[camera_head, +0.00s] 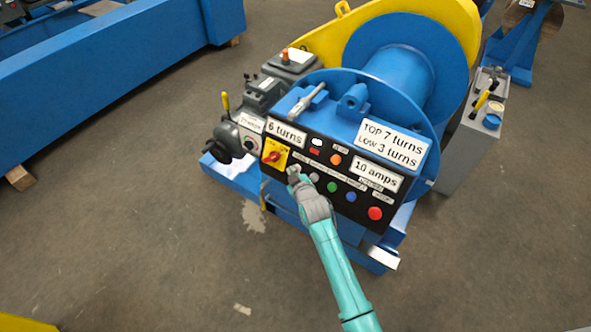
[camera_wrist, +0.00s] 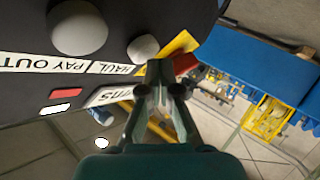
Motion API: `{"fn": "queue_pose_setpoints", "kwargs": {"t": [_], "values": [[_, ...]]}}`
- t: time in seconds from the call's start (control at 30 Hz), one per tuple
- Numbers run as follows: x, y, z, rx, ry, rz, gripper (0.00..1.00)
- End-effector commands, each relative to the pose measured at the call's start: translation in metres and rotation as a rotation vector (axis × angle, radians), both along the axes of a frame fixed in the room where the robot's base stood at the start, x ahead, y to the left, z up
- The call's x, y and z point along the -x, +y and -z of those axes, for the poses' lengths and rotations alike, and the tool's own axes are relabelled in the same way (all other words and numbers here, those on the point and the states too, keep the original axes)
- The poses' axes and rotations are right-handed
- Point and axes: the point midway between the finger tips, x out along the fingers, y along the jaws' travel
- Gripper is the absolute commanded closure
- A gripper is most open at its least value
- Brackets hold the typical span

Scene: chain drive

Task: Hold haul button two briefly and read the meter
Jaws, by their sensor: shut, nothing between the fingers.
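The winch control panel (camera_head: 322,172) is black on a blue housing. My gripper (camera_head: 293,172) is at its left end, fingers shut and empty. In the wrist view, the shut fingertips (camera_wrist: 160,72) are beside a small grey button (camera_wrist: 143,48) near the label HAUL (camera_wrist: 122,69). I cannot tell whether they touch it. A larger-looking grey button (camera_wrist: 77,28) is by the PAY OUT label (camera_wrist: 62,63). A plate reading 10 amps (camera_head: 376,176) is at the panel's right. No needle meter can be made out. The button numbering is unreadable.
A red rotary switch on a yellow plate (camera_head: 273,155) is close left of my gripper. Green (camera_head: 332,187), blue (camera_head: 351,196) and red (camera_head: 375,213) buttons are to the right. Plates read 6 turns (camera_head: 285,132) and TOP 7 turns, LOW 3 turns (camera_head: 391,144). The blue drum (camera_head: 405,75) is behind.

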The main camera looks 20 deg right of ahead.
Motion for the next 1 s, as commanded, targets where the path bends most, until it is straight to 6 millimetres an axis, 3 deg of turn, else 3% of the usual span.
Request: {"fn": "queue_pose_setpoints", "kwargs": {"t": [1.0], "values": [[-0.0057, -0.0076, 0.0041, 0.000, -0.001, 0.000, 1.00]]}}
